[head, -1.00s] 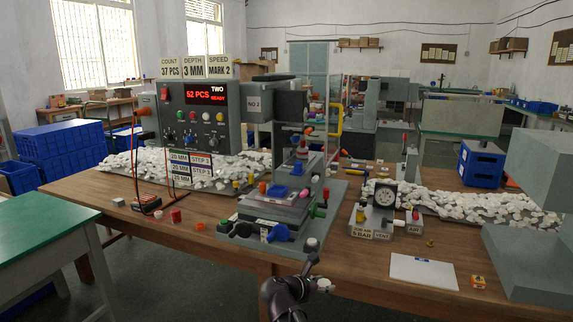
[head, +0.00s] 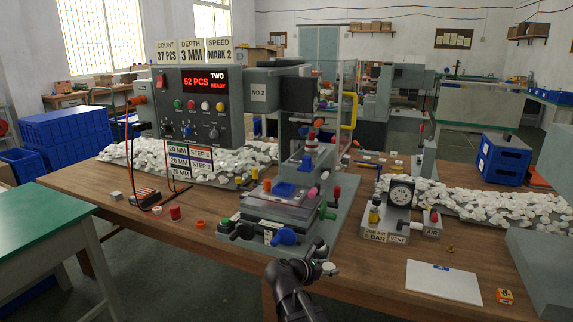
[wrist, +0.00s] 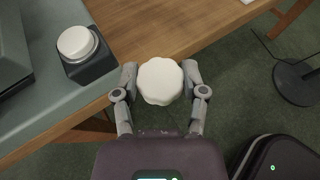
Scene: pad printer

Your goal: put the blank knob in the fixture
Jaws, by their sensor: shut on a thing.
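My gripper (wrist: 159,76) is shut on a blank knob (wrist: 162,88), a white round piece with a lobed rim, held between its two fingers. In the wrist view it hangs beyond the wooden table edge, over the floor. A dark square fixture block (wrist: 92,69) stands on the grey-green plate up and left of it, apart from the gripper. A smooth white round piece (wrist: 76,41) sits on that block. In the head view my gripper (head: 328,268) is small, at the front table edge beside the machine's base, and its finger detail is hard to make out.
The pad printer (head: 285,190), with coloured handles, stands just behind my gripper. A gauge box (head: 398,218) and a white sheet (head: 443,282) lie to the right. A grey block-shaped machine (head: 545,260) is at the far right. Bare tabletop (head: 365,270) lies between.

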